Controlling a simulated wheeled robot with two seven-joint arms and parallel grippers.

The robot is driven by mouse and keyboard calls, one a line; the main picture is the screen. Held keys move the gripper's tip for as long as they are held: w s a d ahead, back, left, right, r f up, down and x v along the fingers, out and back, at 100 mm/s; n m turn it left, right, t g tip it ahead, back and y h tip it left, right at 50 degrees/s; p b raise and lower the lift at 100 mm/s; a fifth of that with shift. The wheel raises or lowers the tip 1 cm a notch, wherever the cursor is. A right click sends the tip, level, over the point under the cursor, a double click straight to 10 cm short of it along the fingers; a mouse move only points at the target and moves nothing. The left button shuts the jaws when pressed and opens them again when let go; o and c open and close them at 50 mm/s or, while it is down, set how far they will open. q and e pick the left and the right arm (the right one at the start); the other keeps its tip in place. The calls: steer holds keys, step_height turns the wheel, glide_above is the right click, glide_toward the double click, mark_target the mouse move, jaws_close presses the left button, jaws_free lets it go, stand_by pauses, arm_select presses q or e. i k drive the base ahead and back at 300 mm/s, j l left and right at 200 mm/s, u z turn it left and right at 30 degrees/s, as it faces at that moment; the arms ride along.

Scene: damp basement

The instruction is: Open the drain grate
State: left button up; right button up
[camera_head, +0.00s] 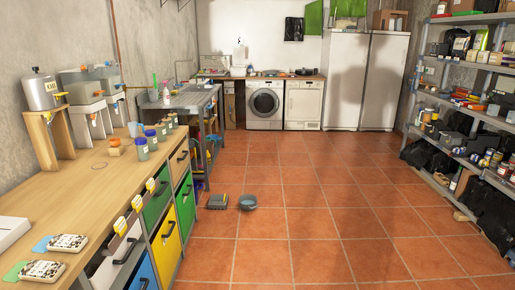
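A small dark grey, squarish item (218,201) is on the tiled floor, to the right of the workbench drawers. It may be the drain grate, but it is too small to tell, and I cannot tell whether it is open or shut. A round grey bowl-like item (248,203) is on the floor just to its right. No other grate is recognisable. Neither of my grippers shows in the head view.
A wooden workbench (95,185) with coloured drawers runs along the left. Stocked metal shelves (478,113) line the right wall. A washing machine (265,103) and tall white cabinets (365,80) stand at the back. The red tiled floor (340,215) is mostly clear.

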mark_target(214, 200)
steer(key=i, duration=2.25)
steer(key=l+z, duration=0.05)
steer(key=l, duration=0.05)
